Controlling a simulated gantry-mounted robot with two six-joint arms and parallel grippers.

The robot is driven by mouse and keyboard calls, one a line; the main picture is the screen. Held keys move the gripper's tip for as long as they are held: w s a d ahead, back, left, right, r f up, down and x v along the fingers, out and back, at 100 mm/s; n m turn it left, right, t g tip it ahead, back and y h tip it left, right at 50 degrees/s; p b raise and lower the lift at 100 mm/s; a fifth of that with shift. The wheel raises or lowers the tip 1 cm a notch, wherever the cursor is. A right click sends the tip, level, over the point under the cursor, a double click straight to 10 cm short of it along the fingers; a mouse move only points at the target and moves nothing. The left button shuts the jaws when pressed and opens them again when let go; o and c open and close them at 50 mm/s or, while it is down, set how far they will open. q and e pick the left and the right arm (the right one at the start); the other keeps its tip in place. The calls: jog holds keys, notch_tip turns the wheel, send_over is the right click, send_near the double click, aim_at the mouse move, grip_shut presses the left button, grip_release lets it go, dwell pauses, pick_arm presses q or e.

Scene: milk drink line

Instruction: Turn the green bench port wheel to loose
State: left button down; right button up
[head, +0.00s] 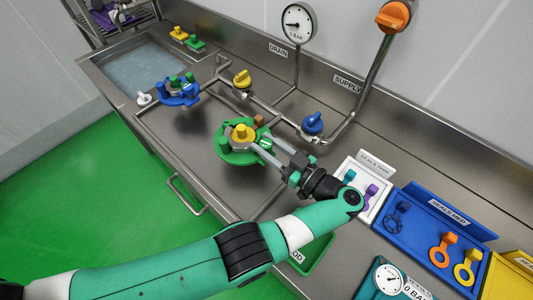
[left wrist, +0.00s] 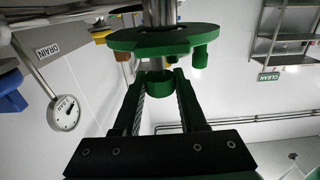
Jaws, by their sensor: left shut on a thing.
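The green bench port wheel (head: 228,154) sits on the steel bench near the middle of the head view, with a yellow knobbed part (head: 242,133) on top and an orange-brown block at its far rim. My left gripper (head: 272,155) reaches its right side from the lower right. In the left wrist view the wheel's green disc (left wrist: 140,40) is ahead, and my left gripper (left wrist: 157,90) is shut on a short green knob (left wrist: 156,82) at the wheel. Another green peg (left wrist: 200,58) hangs from the disc to the right. My right gripper is out of view.
A blue wheel (head: 178,96) stands farther left, near the sink (head: 140,72). Pipes with a yellow valve (head: 242,79) and a blue valve (head: 313,123) run behind the green wheel. A white seal tray (head: 377,210) and a blue seal tray (head: 415,246) lie right of my wrist.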

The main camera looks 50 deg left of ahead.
pick_arm(q)
jog(key=shift+r, duration=0.1)
dwell(0.3)
jog(key=shift+c, duration=2.3)
grip_release()
